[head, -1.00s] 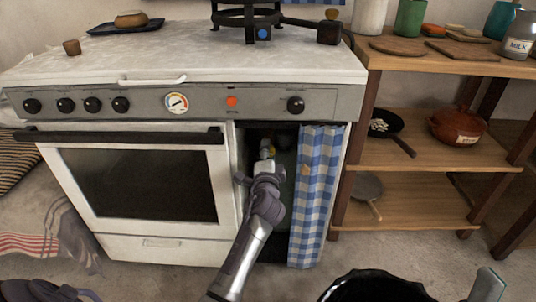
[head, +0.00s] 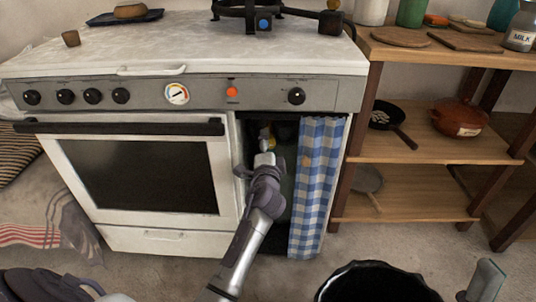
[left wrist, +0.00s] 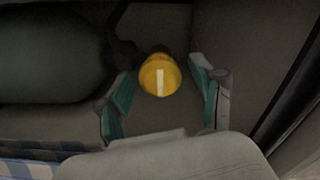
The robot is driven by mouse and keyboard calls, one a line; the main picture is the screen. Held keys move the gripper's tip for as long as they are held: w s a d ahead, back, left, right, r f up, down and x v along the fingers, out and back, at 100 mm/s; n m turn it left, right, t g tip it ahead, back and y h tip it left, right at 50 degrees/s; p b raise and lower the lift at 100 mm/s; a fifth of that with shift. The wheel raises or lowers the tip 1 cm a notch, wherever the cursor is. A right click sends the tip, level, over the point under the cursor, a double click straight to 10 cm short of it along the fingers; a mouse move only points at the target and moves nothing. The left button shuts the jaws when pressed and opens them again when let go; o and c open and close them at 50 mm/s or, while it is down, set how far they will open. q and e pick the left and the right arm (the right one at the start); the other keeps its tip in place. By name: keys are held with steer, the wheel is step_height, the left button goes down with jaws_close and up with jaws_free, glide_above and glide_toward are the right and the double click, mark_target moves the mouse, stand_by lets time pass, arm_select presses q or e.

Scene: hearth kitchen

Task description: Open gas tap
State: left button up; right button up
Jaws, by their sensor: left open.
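The gas tap is a yellow round knob with a white stripe (left wrist: 160,78). In the left wrist view the stripe runs nearly upright in the picture. In the head view a bit of yellow (head: 266,144) shows in the dark opening, just beyond the gripper. My left gripper (head: 264,160) reaches into this opening; in the left wrist view its open fingers (left wrist: 162,98) flank the knob left and right with gaps on both sides. A dark green gas cylinder (left wrist: 50,55) lies to the left in that view.
The opening lies between the white oven (head: 150,232) and a blue-checked curtain (head: 316,190). The stove's control panel (head: 205,96) is above it. A wooden shelf (head: 410,205) stands to the right, and a black bucket (head: 345,272) is in front.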

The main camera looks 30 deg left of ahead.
arm_select(q)
steer(key=v, duration=1.1)
steer(key=shift+s, duration=0.2)
steer(key=shift+d+f, duration=0.1)
steer(key=shift+d, duration=0.05)
